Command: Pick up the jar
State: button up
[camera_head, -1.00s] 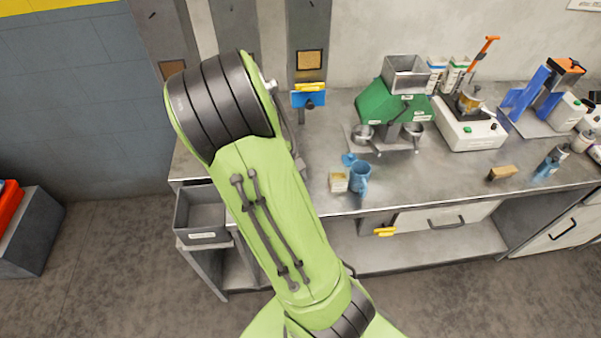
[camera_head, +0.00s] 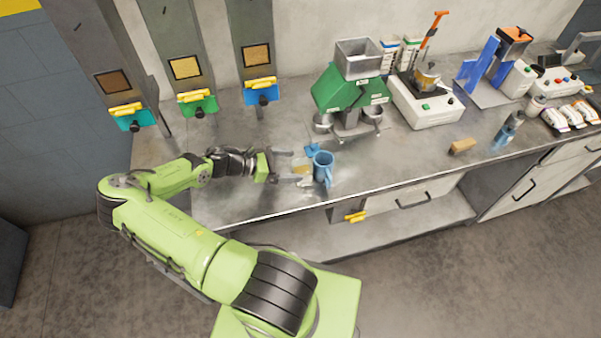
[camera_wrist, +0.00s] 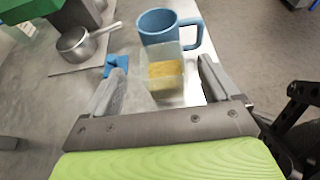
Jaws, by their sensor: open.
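The jar (camera_wrist: 166,77) is a small clear square container with yellowish contents. In the wrist view it stands between the two fingers of my gripper (camera_wrist: 160,82), with a gap on each side. In the head view the jar (camera_head: 302,168) is partly hidden by my gripper (camera_head: 292,165), which reaches in from the left, low over the counter. The gripper is open and holds nothing. A blue mug (camera_head: 323,166) stands right behind the jar, close to it; in the wrist view the mug (camera_wrist: 168,26) is partly covered by the jar.
A small blue object (camera_head: 312,150) lies beside the mug. The green machine (camera_head: 340,92) with metal pans stands behind, on the steel counter (camera_head: 400,160). A wooden-backed brush (camera_head: 462,146) lies to the right. The counter's front edge is close to the jar.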

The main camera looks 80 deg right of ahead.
aim_at(310, 167)
jog(key=x, duration=0.6)
jog(key=shift+s+a+f, duration=0.1)
jog(key=shift+s+f, duration=0.1)
jog(key=shift+f, duration=0.05)
jog(key=shift+w, duration=0.1)
jog(key=shift+c, duration=0.4)
jog(key=c, duration=1.1)
notch_tip(310, 167, up, 18)
jog(key=p, duration=0.2)
jog(key=o, duration=0.6)
jog(key=shift+r, duration=0.1)
jog(key=c, duration=0.5)
